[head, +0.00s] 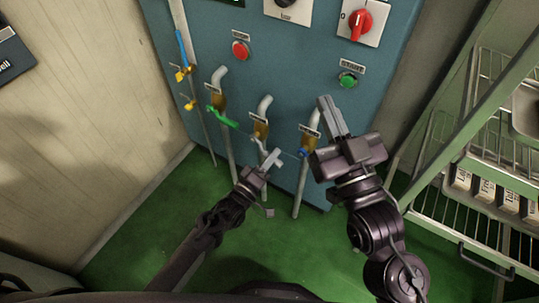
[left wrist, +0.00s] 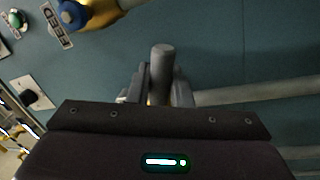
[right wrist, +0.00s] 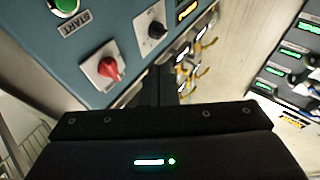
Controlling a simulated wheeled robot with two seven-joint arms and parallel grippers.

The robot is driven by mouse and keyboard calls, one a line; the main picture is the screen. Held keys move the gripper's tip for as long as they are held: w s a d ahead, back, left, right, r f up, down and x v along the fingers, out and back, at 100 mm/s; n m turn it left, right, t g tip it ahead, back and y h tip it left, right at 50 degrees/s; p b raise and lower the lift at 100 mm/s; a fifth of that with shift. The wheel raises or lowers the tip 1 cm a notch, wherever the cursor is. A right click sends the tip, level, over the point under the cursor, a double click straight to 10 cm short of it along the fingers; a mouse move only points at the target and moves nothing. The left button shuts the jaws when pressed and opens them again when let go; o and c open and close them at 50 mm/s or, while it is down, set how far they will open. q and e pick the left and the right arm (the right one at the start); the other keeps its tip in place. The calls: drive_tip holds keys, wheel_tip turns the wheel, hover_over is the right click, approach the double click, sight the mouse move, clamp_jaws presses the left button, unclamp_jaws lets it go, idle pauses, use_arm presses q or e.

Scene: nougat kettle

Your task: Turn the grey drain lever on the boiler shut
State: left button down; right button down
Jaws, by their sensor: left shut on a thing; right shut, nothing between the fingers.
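The boiler (head: 290,60) is a blue-grey panel with three brass valves on grey pipes low on its front. The middle valve (head: 261,130) carries the grey drain lever (head: 261,145), which slants down and right to my left gripper (head: 273,158). That gripper is shut on the lever; in the left wrist view the round grey lever end (left wrist: 162,58) stands between the fingers. My left gripper hides part of the lever in the head view. My right gripper (head: 328,108) is shut and empty, raised in front of the panel's right side, right of the valves.
A green lever (head: 222,117) is on the left valve and a blue one (head: 303,152) on the right valve, close to my grippers. Red (head: 240,50) and green (head: 347,80) buttons and a red knob (head: 360,20) sit above. A wire rack (head: 470,150) stands at right.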

use_arm(q)
drive_tip(key=shift+d+r+n+p, duration=0.15)
drive_tip(key=shift+r+n+p, duration=0.35)
drive_tip(key=shift+n, duration=0.2)
drive_tip(key=shift+s+r+n+y+p, duration=0.1)
drive_tip(key=shift+r+n+y+p, duration=0.25)
drive_tip(key=shift+n, duration=0.25)
use_arm(e)
wheel_tip(320, 180, down, 14)
drive_tip(key=s+g+h, duration=0.2)
drive_tip(key=g+h, duration=0.1)
drive_tip(key=g, duration=0.4)
use_arm(q)
drive_tip(key=shift+d+r+n+t+p, duration=0.1)
drive_tip(key=shift+r+n+t+p, duration=0.2)
drive_tip(key=shift+n+p, duration=0.25)
drive_tip(key=shift+r+n+y+p, duration=0.25)
drive_tip(key=shift+n+p, duration=0.15)
drive_tip(key=shift+n, duration=0.35)
drive_tip(key=shift+r, duration=0.1)
use_arm(e)
drive_tip(key=s+d+f+g+h, duration=0.2)
drive_tip(key=s+f+g, duration=0.5)
drive_tip(key=f, duration=0.5)
drive_tip(key=s, duration=0.2)
drive_tip(key=shift+s+g+h, duration=0.3)
drive_tip(key=shift+f, duration=0.1)
